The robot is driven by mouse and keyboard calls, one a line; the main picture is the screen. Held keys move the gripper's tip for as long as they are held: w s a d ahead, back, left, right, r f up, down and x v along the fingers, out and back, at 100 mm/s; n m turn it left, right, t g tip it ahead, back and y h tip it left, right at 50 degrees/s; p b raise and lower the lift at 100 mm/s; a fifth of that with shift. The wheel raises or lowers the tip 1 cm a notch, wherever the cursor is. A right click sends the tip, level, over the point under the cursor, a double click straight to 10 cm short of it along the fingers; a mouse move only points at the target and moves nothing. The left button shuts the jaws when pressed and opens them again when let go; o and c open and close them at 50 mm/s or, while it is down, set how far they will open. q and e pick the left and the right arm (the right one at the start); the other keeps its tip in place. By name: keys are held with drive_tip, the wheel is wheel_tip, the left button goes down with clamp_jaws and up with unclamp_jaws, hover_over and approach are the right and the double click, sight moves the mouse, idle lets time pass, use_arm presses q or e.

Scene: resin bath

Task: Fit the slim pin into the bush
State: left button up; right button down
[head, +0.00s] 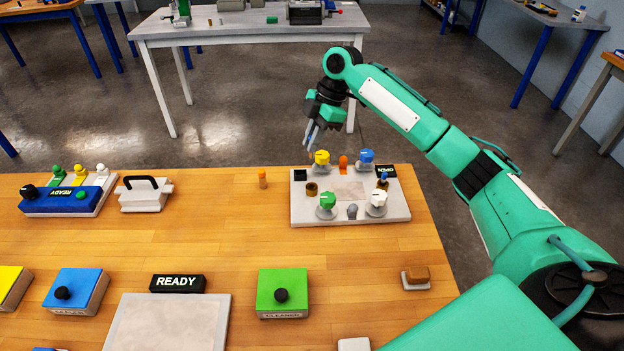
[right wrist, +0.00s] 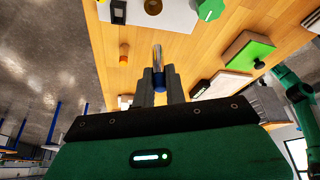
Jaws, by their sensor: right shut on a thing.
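My right gripper (head: 311,133) hangs above and beyond the table's far edge, just behind the grey-white plate (head: 298,211). In the right wrist view its jaws (right wrist: 158,84) are shut on a slim silver pin (right wrist: 158,58) with a blue band near the fingertips. The pin's free end points away from the jaws. A short brass bush (head: 312,188) stands on the plate's left side, apart from the pin. A second brass piece (head: 382,185) on the right has a blue part rising from it. My left gripper is not in view.
Yellow (head: 321,157), blue (head: 366,156), green (head: 326,199) and white (head: 377,197) knobs crowd the plate, with an orange piece (head: 343,162) and a grey knob (head: 352,211).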

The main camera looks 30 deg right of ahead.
sight(308, 188)
wheel_tip(308, 188, down, 13)
drive_tip(key=shift+f+p, duration=0.1)
drive_tip(key=shift+p, duration=0.95)
drive_tip(key=c, duration=1.4)
unclamp_jaws()
drive_tip(key=shift+c, duration=0.2)
drive_tip(key=b+v, duration=0.2)
drive_tip(key=v, duration=1)
